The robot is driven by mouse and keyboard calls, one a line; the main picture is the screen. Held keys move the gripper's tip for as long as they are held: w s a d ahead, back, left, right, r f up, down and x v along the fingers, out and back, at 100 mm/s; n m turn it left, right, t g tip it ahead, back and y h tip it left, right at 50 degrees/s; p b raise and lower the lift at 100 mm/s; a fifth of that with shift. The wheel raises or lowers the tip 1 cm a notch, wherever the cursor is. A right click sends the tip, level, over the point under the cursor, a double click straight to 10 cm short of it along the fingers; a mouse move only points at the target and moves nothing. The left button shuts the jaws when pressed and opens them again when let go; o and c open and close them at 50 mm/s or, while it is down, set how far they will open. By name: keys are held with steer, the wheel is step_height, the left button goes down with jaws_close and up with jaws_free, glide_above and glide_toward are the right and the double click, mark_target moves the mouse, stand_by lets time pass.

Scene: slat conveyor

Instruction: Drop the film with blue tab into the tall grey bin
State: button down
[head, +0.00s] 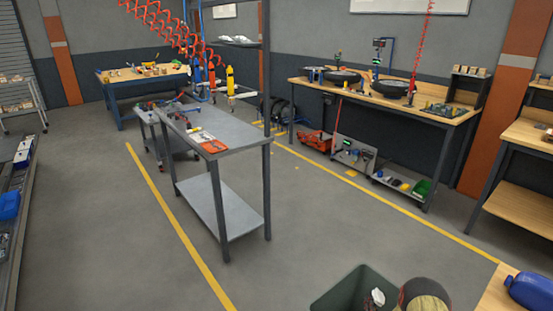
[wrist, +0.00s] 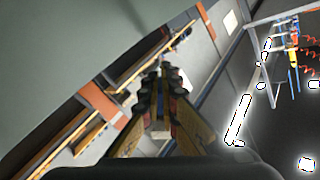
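A dark grey-green bin (head: 345,285) is cut off by the bottom edge of the head view, with a crumpled white piece (head: 377,298) showing inside; I cannot tell what it is. I cannot make out a film with a blue tab in either view. My gripper (wrist: 165,72) shows in the wrist view, raised with the room behind it. Its dark ridged fingers come together at the tips, and I see nothing clearly held between them.
A rounded brown and yellow object (head: 425,296) is beside the bin, partly cut off. A blue container (head: 530,289) rests on a wooden top at the lower right. A grey metal table (head: 228,135) stands mid-floor. A conveyor (head: 22,200) runs along the left edge. Open floor lies between.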

steer(key=shift+f, duration=0.25)
steer(key=c, duration=2.1)
jaws_free()
steer(key=shift+o, duration=0.7)
steer(key=shift+r, duration=0.1)
step_height(320, 180, up, 10)
steer(key=shift+f, duration=0.1)
